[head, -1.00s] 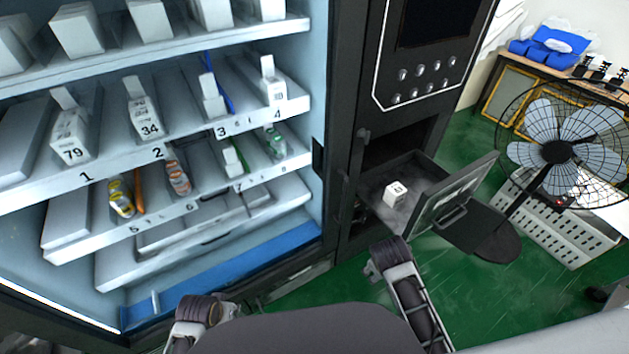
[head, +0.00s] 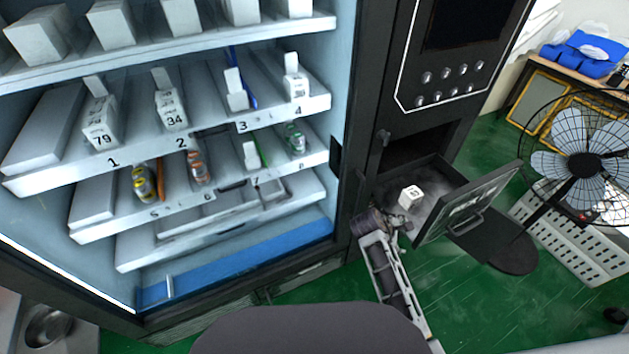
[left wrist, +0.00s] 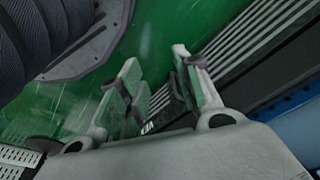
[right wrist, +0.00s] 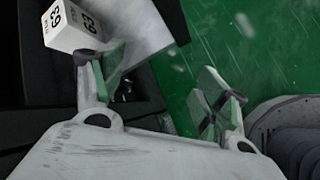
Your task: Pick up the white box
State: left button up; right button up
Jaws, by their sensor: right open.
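The white box (head: 411,196) sits in the pulled-out black drawer (head: 440,169) of the vending machine. In the right wrist view the white box (right wrist: 72,33), marked 63, is at the top left, just past the left finger and outside the gap. My right gripper (head: 399,222) is open and empty beside the box, at the drawer's near edge; its fingers (right wrist: 158,88) are spread over green floor in its wrist view. My left gripper (left wrist: 158,85) is open and empty in its own wrist view, over the floor near the machine's base; it is out of the head view.
The drawer's front flap (head: 468,203) stands tilted on the right side. A black fan (head: 583,165) stands farther right. The vending shelves (head: 215,130) with several boxes and bottles fill the left. Green floor (head: 490,310) is open at the lower right.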

pick_arm(q)
jog(key=s+a+f, duration=0.1)
jog(key=s+f, duration=0.6)
jog(key=s, duration=0.2)
jog(key=s+a+f+g, duration=0.1)
jog(key=s+a+f, duration=0.1)
jog(key=s+f, duration=0.4)
jog(key=shift+s+a+f, duration=0.25)
jog(key=shift+s+f, duration=0.15)
jog(key=shift+s, duration=1.45)
pick_arm(e)
jog(key=w+a+r+n+t+h, duration=0.1)
jog(key=w+r+n+h, duration=0.4)
jog(key=w+n, duration=0.4)
jog(key=shift+w+a+t, duration=0.3)
jog(key=shift+w, duration=1.05)
jog(key=shift+r, duration=0.1)
jog(key=shift+d, duration=0.1)
